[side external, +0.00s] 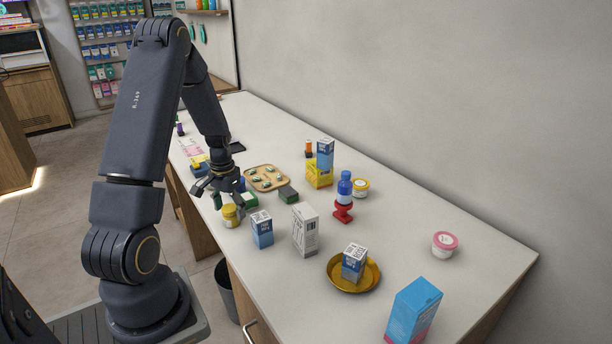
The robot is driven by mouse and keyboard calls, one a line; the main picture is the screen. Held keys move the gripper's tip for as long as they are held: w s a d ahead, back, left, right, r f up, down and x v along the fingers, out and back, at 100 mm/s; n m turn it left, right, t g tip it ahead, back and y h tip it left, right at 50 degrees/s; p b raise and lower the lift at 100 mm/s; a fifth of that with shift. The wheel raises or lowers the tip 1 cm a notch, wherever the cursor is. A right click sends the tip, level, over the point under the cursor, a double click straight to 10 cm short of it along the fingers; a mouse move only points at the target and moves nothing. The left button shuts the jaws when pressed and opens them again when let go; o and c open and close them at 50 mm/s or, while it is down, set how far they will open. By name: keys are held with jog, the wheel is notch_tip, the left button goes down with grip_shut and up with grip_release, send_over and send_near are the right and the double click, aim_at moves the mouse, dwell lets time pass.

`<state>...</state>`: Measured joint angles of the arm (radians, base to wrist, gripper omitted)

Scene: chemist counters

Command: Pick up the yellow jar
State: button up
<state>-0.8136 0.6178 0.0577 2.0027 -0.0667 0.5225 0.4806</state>
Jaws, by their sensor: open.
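A small yellow jar (231,217) stands upright near the front edge of the counter, beside a blue-and-white box. My gripper (226,200) is open, with its fingers pointing down just above and a little left of this jar. Whether the fingers touch it I cannot tell. A second jar (361,188), yellow with a pale lid, stands farther back on the counter, right of a blue bottle (345,186) on a red stand. My gripper is well away from it.
A gold dish (338,284) holds a small box. The counter's right part around the pink-lidded tub (444,244) is mostly clear.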

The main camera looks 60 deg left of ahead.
jog(key=shift+c, duration=0.2)
jog(key=c, duration=1.2)
jog(key=shift+r, duration=0.2)
